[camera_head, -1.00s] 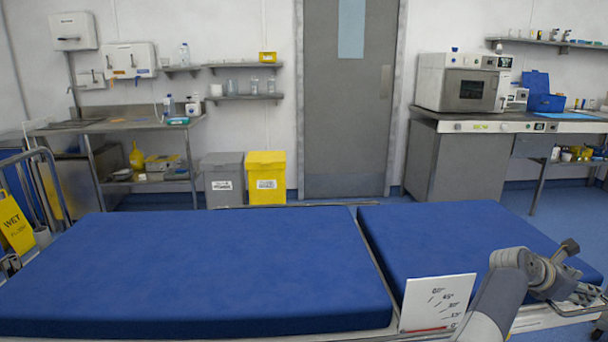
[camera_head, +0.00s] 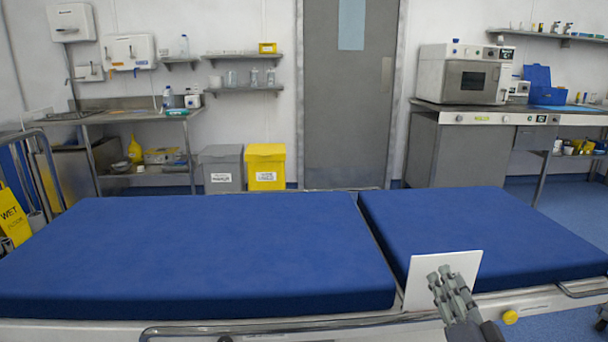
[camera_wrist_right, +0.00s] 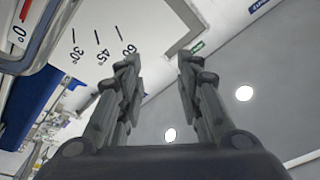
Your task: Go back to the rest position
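My right gripper (camera_head: 447,280) stands at the front right, in front of a white angle plate (camera_head: 425,267) on the table's near side. In the right wrist view my right gripper (camera_wrist_right: 158,64) has its fingers apart with nothing between them. That view shows the marked face of the angle plate (camera_wrist_right: 135,28) at the left, with several degree marks. My left gripper cannot be made out; only a small dark tip shows at the bottom edge of the head view. The operating table's blue left pad (camera_head: 200,250) and right pad (camera_head: 480,228) are bare.
A grey bin (camera_head: 222,168) and a yellow bin (camera_head: 265,167) stand behind the table. A counter with a white oven (camera_head: 463,74) is at the back right.

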